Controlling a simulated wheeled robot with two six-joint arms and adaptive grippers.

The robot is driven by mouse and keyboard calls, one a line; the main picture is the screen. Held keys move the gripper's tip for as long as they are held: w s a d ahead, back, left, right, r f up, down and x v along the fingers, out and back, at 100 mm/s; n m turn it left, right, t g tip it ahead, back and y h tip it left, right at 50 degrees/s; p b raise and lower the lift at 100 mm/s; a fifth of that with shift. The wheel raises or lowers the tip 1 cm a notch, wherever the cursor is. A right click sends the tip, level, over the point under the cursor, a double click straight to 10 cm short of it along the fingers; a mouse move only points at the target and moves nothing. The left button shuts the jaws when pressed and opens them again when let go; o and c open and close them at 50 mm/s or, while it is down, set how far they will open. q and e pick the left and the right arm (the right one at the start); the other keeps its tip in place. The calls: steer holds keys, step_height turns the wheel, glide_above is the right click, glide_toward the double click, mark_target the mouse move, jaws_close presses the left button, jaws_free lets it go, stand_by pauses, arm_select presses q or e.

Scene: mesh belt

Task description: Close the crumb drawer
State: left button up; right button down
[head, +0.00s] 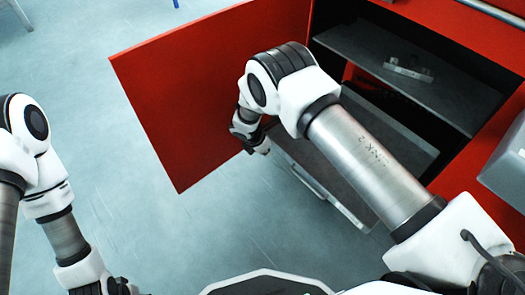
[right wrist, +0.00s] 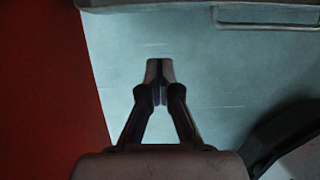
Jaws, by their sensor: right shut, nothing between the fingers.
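The crumb drawer (head: 334,205) is a dark tray with a light grey front edge. It stands pulled out low in the red cabinet, partly hidden behind my right arm. In the right wrist view its front edge (right wrist: 165,4) and a bar handle (right wrist: 270,24) show at the top. My right gripper (head: 264,149) is near the left end of the drawer front, beside the open door. In the right wrist view its fingertips (right wrist: 160,66) are together and empty, apart from the drawer front. My left gripper (head: 122,288) is at the bottom left, mostly cut off by the frame.
The red cabinet door (head: 190,90) stands wide open left of the drawer, close to my right gripper; it also fills the left of the right wrist view (right wrist: 40,90). A grey shelf (head: 375,55) with a small metal bracket (head: 408,70) is above the drawer. The pale floor (head: 130,210) is clear.

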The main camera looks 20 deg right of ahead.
mark_target(282, 155)
arm_select(q)
steer(key=shift+f+b, duration=1.45)
steer(key=shift+f, duration=0.4)
arm_select(e)
steer(key=shift+w+d+f, duration=0.35)
steer(key=shift+d+f, duration=0.2)
steer(key=shift+d, duration=0.3)
steer(key=shift+w+d+f, duration=0.35)
steer(key=shift+d+f, duration=0.2)
steer(key=shift+d, duration=0.3)
steer(key=shift+w+d+f, duration=0.35)
steer(key=shift+d+f, duration=0.2)
steer(key=shift+d, duration=0.3)
